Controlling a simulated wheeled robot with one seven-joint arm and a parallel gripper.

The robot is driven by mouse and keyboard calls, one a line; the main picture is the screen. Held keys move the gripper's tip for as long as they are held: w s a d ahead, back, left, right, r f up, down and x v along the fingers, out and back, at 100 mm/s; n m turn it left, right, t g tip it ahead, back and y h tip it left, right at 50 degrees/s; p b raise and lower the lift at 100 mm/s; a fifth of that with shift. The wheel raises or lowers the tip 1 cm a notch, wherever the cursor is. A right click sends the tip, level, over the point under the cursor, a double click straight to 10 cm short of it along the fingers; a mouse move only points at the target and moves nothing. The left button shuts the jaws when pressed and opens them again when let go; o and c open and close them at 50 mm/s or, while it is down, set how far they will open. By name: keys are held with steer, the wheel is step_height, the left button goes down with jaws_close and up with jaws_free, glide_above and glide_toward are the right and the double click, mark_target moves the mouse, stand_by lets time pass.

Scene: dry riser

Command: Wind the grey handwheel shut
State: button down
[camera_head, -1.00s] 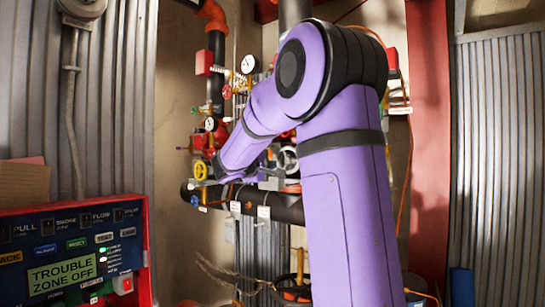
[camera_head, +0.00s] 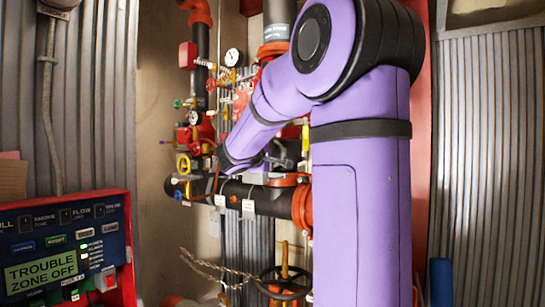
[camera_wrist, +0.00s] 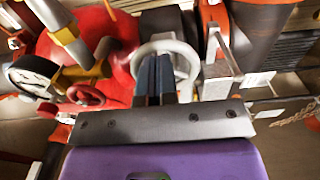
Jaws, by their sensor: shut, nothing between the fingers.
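The grey handwheel (camera_wrist: 165,46) is a pale ring in the upper middle of the wrist view, in front of a red rounded body (camera_wrist: 108,35). My gripper (camera_wrist: 155,60) is shut and empty. Its dark fingers lie across the wheel's opening in the picture and hide part of the rim and hub. I cannot tell whether they touch it or reach between the spokes. In the head view the wheel shows only in part (camera_head: 282,152), just right of my forearm; my gripper is hidden there.
A red handwheel (camera_wrist: 86,95) and a gauge (camera_wrist: 33,75) are close on the left in the wrist view. A red-framed panel (camera_head: 66,250) stands lower left.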

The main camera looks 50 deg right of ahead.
steer(key=shift+w+d, duration=0.1)
steer(key=shift+d, duration=0.9)
stand_by(0.5)
